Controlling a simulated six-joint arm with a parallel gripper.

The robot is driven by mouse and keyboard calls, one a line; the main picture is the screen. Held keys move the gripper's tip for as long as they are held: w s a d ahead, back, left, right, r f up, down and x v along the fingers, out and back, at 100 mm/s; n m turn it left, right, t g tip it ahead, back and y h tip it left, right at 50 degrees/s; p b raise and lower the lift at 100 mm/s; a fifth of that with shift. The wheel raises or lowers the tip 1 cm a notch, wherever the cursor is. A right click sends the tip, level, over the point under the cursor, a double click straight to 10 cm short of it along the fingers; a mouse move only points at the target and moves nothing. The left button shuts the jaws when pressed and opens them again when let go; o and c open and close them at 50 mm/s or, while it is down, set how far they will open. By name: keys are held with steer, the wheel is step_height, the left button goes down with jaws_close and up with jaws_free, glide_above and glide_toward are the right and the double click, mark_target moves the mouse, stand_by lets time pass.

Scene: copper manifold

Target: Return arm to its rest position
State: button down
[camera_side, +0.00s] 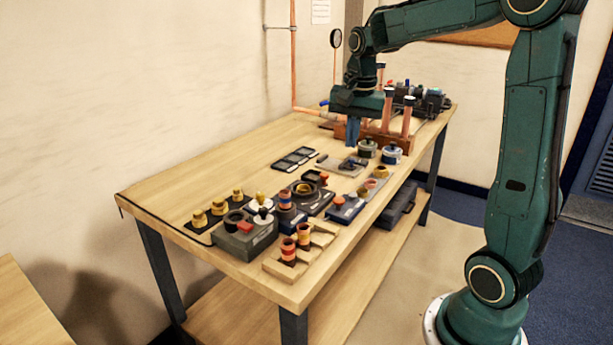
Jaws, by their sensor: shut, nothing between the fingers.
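My gripper (352,133) points down above the far part of the wooden workbench (190,168). Its fingers are together and nothing shows between them. The copper manifold (406,121), with several upright copper pipes on a reddish-brown base, stands just behind and to the right of the fingers. My gripper's body hides part of the manifold. I cannot tell whether the fingertips touch anything.
Two round tins (391,154) stand close in front of my gripper. Dark flat trays (294,159), brass fittings (218,207) and a wooden holder (282,264) fill the near half. A copper wall pipe (293,60) rises behind.

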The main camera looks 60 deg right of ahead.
steer(key=s+a+n+t, duration=0.4)
steer(key=s+a+n, duration=1)
steer(key=s+a, duration=0.2)
steer(key=shift+s+a+y, duration=0.2)
steer(key=shift+a+y, duration=0.1)
steer(key=shift+a, duration=0.4)
